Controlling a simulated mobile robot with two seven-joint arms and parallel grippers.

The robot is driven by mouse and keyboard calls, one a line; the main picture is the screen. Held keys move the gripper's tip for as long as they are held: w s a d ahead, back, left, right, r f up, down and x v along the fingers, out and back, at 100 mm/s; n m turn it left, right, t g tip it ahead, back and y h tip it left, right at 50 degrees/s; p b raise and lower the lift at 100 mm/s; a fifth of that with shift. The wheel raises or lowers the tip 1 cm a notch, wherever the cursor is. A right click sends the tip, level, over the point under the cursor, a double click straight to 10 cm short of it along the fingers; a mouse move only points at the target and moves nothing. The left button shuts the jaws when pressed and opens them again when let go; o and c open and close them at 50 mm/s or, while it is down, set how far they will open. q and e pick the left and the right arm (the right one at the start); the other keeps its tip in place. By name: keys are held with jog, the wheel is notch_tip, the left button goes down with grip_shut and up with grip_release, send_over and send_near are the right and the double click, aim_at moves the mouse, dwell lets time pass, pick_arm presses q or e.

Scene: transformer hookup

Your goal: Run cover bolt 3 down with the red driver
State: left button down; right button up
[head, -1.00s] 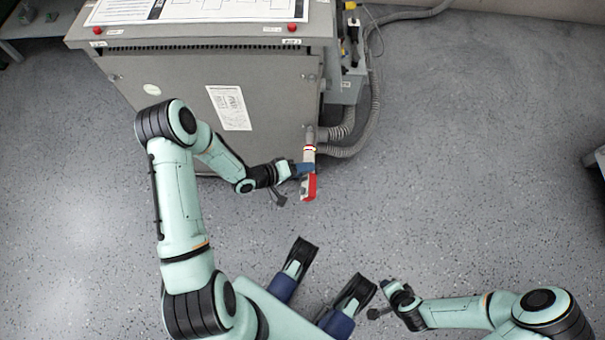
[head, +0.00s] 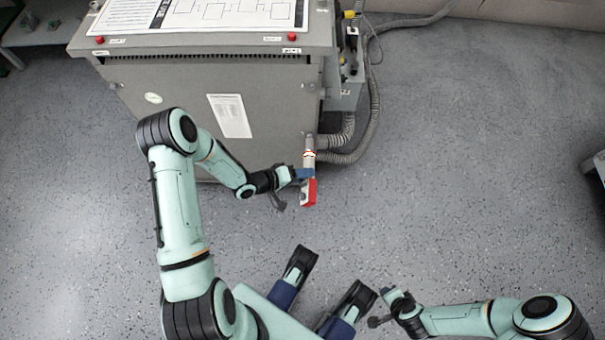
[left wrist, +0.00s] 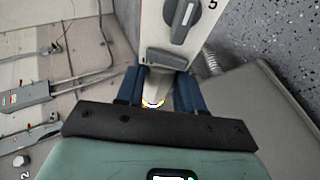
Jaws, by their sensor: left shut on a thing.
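The red driver (head: 309,192) is in my left gripper (head: 304,174), beside the lower right corner of the grey cabinet's front cover (head: 170,110). The gripper's blue fingers are shut on it. Its narrow end points toward the cabinet; a small bright ring shows there. In the left wrist view the driver's pale body with a dark knob (left wrist: 184,15) lies between the blue fingers (left wrist: 158,92). I cannot make out cover bolt 3 or whether the driver touches it. My right gripper (head: 388,306) is far from the cabinet, too small to tell its jaws.
Ribbed grey hoses (head: 345,145) run along the cabinet's right side, close to the driver. Red knobs (head: 292,37) and a diagram sheet (head: 205,12) are on top. The floor to the right is clear. A table edge (head: 600,165) shows at far right.

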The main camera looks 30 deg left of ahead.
pick_arm(q)
jog(key=shift+w+a+r, duration=0.1)
jog(key=shift+w+a, duration=0.3)
jog(key=shift+w, duration=0.4)
dwell(0.5)
jog(key=shift+w+a+p, duration=0.4)
jog(key=shift+w+p, duration=0.05)
jog(key=shift+w, duration=0.1)
dwell(3.3)
jog(key=shift+s+d, duration=0.1)
jog(key=shift+s, duration=0.05)
jog(key=shift+s+d+p, duration=0.45)
jog(key=shift+s+d, duration=0.15)
jog(key=shift+s, duration=0.35)
jog(key=shift+s+d+p, duration=0.45)
jog(key=shift+s+d, duration=0.1)
jog(key=shift+s, duration=0.35)
